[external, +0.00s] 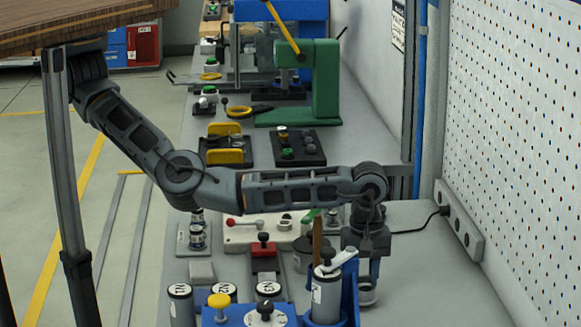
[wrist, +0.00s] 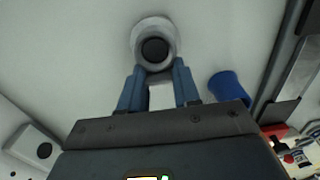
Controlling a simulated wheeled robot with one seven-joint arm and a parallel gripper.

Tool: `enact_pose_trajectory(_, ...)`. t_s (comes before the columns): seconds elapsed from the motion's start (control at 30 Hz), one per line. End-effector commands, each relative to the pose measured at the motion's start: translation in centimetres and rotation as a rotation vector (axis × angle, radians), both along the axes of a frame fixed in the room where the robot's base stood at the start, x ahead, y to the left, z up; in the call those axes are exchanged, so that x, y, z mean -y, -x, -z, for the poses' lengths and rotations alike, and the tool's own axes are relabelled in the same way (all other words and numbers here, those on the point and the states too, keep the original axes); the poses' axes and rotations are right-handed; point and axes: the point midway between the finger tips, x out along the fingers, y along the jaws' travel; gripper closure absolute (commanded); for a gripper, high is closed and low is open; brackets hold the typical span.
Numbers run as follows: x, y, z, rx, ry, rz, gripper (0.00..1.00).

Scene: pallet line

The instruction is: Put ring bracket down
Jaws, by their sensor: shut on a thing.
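The ring bracket is a light grey ring with a dark round centre. In the wrist view the ring bracket (wrist: 139,36) sits at the tips of the two blue-grey fingers of my gripper (wrist: 158,75), which are shut on its near side. In the external view my gripper (external: 368,272) points down at the right of the bench, with the ring bracket (external: 368,297) low beneath it, close to the bench top. I cannot tell whether the bracket touches the bench. The blue holder partly hides the fingers.
A blue holder (external: 350,302) with tools and a labelled cylinder stands just left of my gripper. A blue cup-like thing (wrist: 228,86) is right of the fingers. A socket strip (external: 458,222) lies along the pegboard wall (external: 515,130). The bench to the right is clear.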

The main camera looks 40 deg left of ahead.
Motion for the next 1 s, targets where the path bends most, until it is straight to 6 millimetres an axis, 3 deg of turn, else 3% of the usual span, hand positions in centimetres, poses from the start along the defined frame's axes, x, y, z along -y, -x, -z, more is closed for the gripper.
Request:
enact_pose_trajectory(0.1,0.01,0.02,1.07,-0.001,0.001,0.000,1.00)
enact_pose_trajectory(0.43,-0.02,-0.02,1.44,0.000,0.000,-0.001,1.00)
enact_pose_trajectory(0.47,-0.03,-0.03,1.48,0.000,0.000,-0.001,0.67)
enact_pose_trajectory(0.5,-0.02,-0.01,1.42,0.000,0.000,-0.001,0.64)
enact_pose_trajectory(0.73,-0.01,0.01,1.40,-0.001,0.001,-0.001,0.43)
enact_pose_trajectory(1.0,0.02,0.04,1.11,-0.001,0.001,0.000,0.43)
